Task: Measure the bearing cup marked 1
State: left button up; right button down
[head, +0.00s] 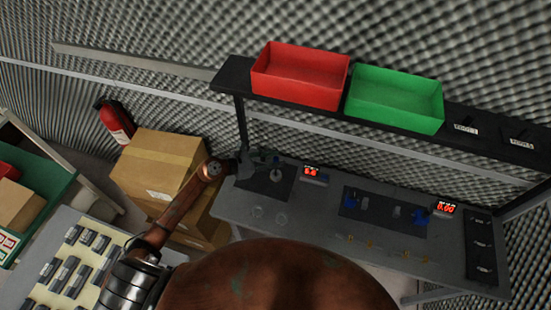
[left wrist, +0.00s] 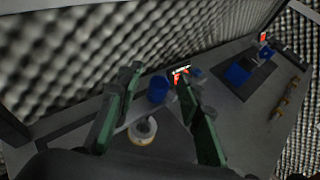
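My left gripper (head: 266,159) is over the left end of the grey bench, above the left dark mat (head: 257,185). In the left wrist view its two green fingers stand apart, so the gripper (left wrist: 158,74) is open, with nothing held between the tips. A pale ring-shaped part (left wrist: 143,131) shows between and below the fingers. It may be a bearing cup; no mark can be read on it. A small silvery part (head: 277,175) is on that mat in the head view. A blue device (left wrist: 157,89) stands beside a red-lit display (head: 311,171). My right gripper is not in view.
Small brass parts (head: 370,244) lie near the bench front. A shelf with a red bin (head: 300,88) and a green bin (head: 396,107) overhangs the back.

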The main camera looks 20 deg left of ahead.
pick_arm(q)
jog(key=v, duration=1.1)
jog(key=shift+s+a+r, duration=0.1)
jog(key=shift+s+r, duration=0.05)
dwell(0.8)
